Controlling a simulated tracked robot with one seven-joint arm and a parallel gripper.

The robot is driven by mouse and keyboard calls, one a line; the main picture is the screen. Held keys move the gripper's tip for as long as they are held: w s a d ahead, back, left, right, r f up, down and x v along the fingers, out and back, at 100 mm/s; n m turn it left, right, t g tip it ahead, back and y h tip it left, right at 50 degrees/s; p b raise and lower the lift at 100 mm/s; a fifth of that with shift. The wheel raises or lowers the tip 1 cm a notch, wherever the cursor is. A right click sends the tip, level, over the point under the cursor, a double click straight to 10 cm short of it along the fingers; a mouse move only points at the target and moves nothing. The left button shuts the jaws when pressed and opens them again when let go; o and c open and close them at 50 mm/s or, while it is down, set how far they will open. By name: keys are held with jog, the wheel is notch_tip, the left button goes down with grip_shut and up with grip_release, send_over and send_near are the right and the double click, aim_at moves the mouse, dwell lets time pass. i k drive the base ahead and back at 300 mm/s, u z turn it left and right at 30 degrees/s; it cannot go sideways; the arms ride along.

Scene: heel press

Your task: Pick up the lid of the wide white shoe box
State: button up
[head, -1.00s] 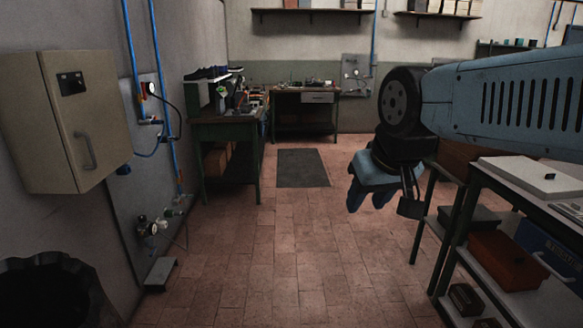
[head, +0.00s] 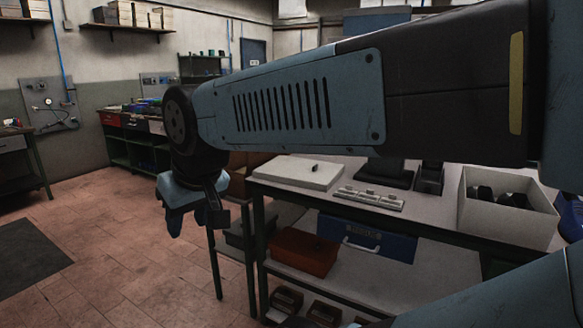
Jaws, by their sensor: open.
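A wide white box (head: 508,222) stands open on the right part of the table, with dark objects inside, perhaps shoes. A flat white piece that looks like its lid (head: 275,171) lies on the table's far left end, apart from the box, with a small dark object (head: 314,167) on top. My gripper (head: 188,222) is open, points down, and hangs left of the table over the floor. It appears empty and apart from the lid. My arm crosses above the table and hides part of its back.
The table (head: 430,215) also holds a small rack of pale pieces (head: 369,199) and dark equipment (head: 385,174). Its lower shelf holds a red-orange box (head: 304,252) and a blue case (head: 366,238). Open floor (head: 120,250) lies to the left.

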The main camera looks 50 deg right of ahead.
aim_at(315, 175)
jog(key=z, duration=0.4)
jog(key=i, duration=0.9)
jog(key=z, duration=0.75)
jog(key=i, duration=0.4)
jog(key=z, duration=0.2)
jog(key=k, duration=0.9)
jog(key=z, duration=0.2)
jog(key=i, duration=0.9)
jog(key=u, duration=0.1)
